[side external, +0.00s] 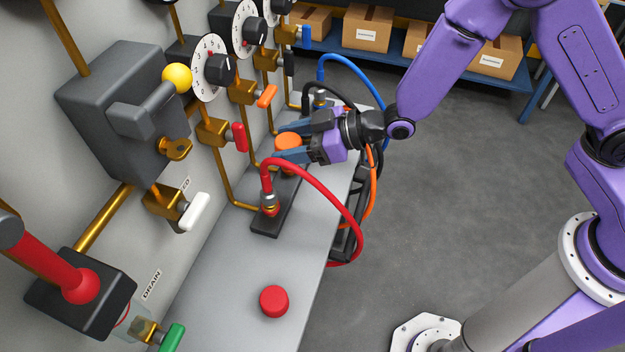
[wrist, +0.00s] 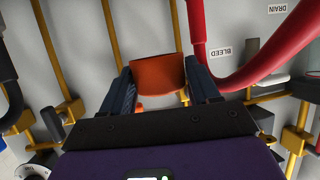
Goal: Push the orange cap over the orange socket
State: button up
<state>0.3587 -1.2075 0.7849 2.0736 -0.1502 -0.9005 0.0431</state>
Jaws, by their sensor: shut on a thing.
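The orange cap (side external: 287,140) is a short round piece between the two blue fingers of my gripper (side external: 283,143). In the wrist view the orange cap (wrist: 158,78) fills the gap between the fingertips (wrist: 158,72), touched on both sides. My gripper is shut on it, reaching in from the right above the far part of the black socket block (side external: 275,218). I cannot tell whether the cap touches a socket.
A red hose (side external: 318,184) rises from the block's near socket and arches close to my gripper. A red cap (side external: 273,301) lies on the grey bench (side external: 225,270). Brass pipes and valves, including an orange handle (side external: 267,95), line the panel at left. Blue, black and orange hoses hang behind.

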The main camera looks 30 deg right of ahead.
jog(key=w+f, duration=0.2)
jog(key=w+d+f+m+t+h, duration=0.1)
jog(key=w+f, duration=0.1)
jog(key=f, duration=0.1)
jog(key=w+d+f+m+t, duration=0.1)
jog(key=w+f, duration=0.1)
jog(key=shift+f+h, duration=0.25)
jog(key=shift+h, duration=0.05)
jog(key=shift+d+f, duration=0.1)
jog(key=shift+f, duration=1.65)
jog(key=o, duration=1.1)
jog(key=v, duration=1.7)
jog(key=shift+s+d+r, duration=0.1)
jog(key=shift+r, duration=0.1)
